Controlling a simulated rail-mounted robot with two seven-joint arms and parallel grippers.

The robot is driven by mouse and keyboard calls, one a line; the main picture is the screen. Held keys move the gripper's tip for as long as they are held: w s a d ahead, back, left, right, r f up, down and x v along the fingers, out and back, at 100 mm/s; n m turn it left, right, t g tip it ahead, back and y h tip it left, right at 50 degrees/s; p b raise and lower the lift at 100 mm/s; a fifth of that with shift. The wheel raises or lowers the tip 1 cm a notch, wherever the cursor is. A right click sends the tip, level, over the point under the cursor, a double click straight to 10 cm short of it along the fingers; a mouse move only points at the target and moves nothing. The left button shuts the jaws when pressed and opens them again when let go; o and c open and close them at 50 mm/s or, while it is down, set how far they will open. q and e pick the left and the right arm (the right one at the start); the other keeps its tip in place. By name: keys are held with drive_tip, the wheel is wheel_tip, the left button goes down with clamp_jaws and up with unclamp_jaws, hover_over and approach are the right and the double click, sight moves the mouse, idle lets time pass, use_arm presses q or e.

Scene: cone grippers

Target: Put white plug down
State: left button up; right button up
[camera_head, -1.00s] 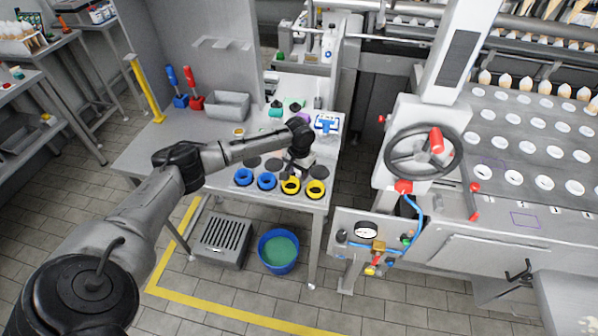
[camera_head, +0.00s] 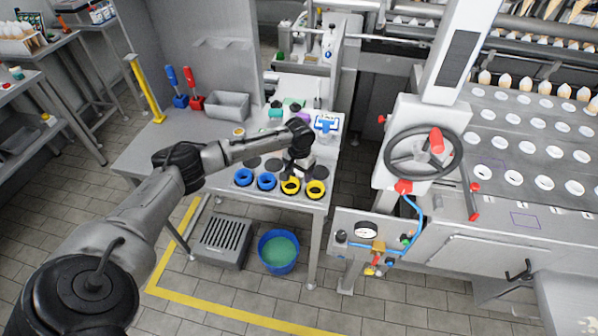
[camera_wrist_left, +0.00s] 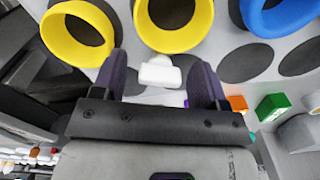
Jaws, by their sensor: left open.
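The white plug (camera_wrist_left: 160,72) shows in the left wrist view, between the two fingers of my left gripper (camera_wrist_left: 162,82), close to the yellow rings. The fingers stand apart, with gaps visible on both sides of the plug. I cannot tell whether the plug rests on the table. In the head view my left gripper (camera_head: 296,172) points down over the right part of the grey table (camera_head: 190,145), behind the yellow rings. My right gripper is out of view.
Two yellow rings (camera_head: 290,187) and two blue rings (camera_head: 243,177) line the table's front edge. Flat dark discs (camera_head: 273,164) lie behind them. A grey bin (camera_head: 228,105) and red and blue handled tools stand at the back. A machine with a handwheel (camera_head: 425,152) stands to the right.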

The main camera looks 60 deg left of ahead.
use_arm(q)
wheel_tip(320, 180, up, 11)
drive_tip(key=p, duration=0.2)
drive_tip(key=s+d+f+m, duration=0.3)
drive_tip(key=s+d+f, duration=0.2)
drive_tip(key=d+f, duration=0.45)
drive_tip(key=s+d+f+m, duration=0.35)
drive_tip(key=d+f, duration=0.25)
drive_tip(key=d, duration=0.7)
drive_tip(key=s+d+t, duration=0.1)
drive_tip(key=s+d, duration=0.3)
drive_tip(key=s, duration=0.4)
drive_tip(key=s+d+t+h, duration=0.1)
drive_tip(key=s+d, duration=0.3)
drive_tip(key=s, duration=0.4)
drive_tip(key=shift+s+d+t, duration=0.15)
drive_tip(key=shift+d+t, duration=0.25)
drive_tip(key=shift+t, duration=0.2)
drive_tip(key=s, duration=0.1)
drive_tip(key=s+r, duration=0.1)
drive_tip(key=s, duration=0.1)
drive_tip(key=s+a, duration=0.1)
drive_tip(key=shift+s+r, duration=0.3)
drive_tip(key=shift+r, duration=0.1)
drive_tip(key=shift+o, duration=0.5)
drive_tip(key=shift+s+a+r+n+y, duration=0.2)
drive_tip(key=shift+s+n+y, duration=0.05)
drive_tip(key=shift+s+y, duration=0.2)
